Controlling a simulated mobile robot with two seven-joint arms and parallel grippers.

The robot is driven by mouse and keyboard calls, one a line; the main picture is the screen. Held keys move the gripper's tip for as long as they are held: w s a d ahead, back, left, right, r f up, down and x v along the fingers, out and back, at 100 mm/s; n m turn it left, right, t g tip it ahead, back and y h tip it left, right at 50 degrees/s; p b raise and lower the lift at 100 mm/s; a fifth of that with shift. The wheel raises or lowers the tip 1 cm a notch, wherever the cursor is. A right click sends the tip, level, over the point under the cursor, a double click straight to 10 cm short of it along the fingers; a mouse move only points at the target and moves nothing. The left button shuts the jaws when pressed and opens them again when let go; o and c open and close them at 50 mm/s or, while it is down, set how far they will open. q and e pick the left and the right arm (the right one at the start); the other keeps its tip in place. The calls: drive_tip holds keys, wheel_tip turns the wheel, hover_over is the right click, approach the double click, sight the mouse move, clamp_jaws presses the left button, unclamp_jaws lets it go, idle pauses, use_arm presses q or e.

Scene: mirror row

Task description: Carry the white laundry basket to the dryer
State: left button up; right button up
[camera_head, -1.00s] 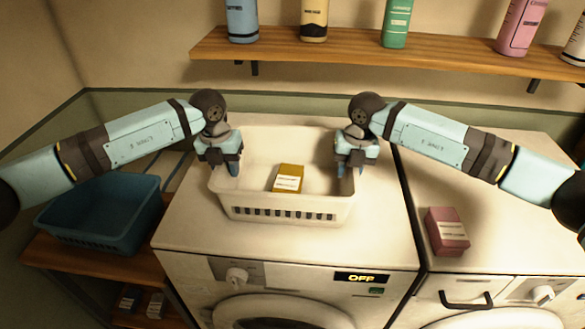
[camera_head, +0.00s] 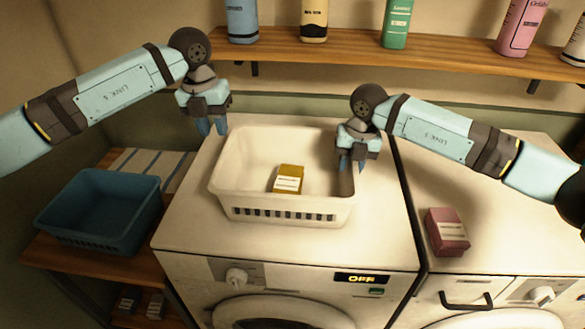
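The white laundry basket (camera_head: 283,213) sits upright on top of the left white machine (camera_head: 300,258), with a yellow box (camera_head: 288,179) inside. My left gripper (camera_head: 212,127) is open and empty, raised above and behind the basket's left side, apart from it. My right gripper (camera_head: 352,164) is at the basket's right rim. Its two fingertips are apart, one on the inner side and one on the outer side of the wall; I see no clear clamping. The right white machine (camera_head: 500,255) stands beside the left one. Which machine is the dryer cannot be read.
A pink box (camera_head: 447,232) lies on the right machine near its left edge. A blue basket (camera_head: 103,212) stands on a wooden shelf unit at the left, beside a striped cloth (camera_head: 150,166). A wall shelf (camera_head: 350,50) with several bottles spans the back above the machines.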

wheel_tip(320, 180, up, 10)
drive_tip(key=d, duration=0.1)
drive_tip(key=shift+s, duration=0.15)
idle(0.5)
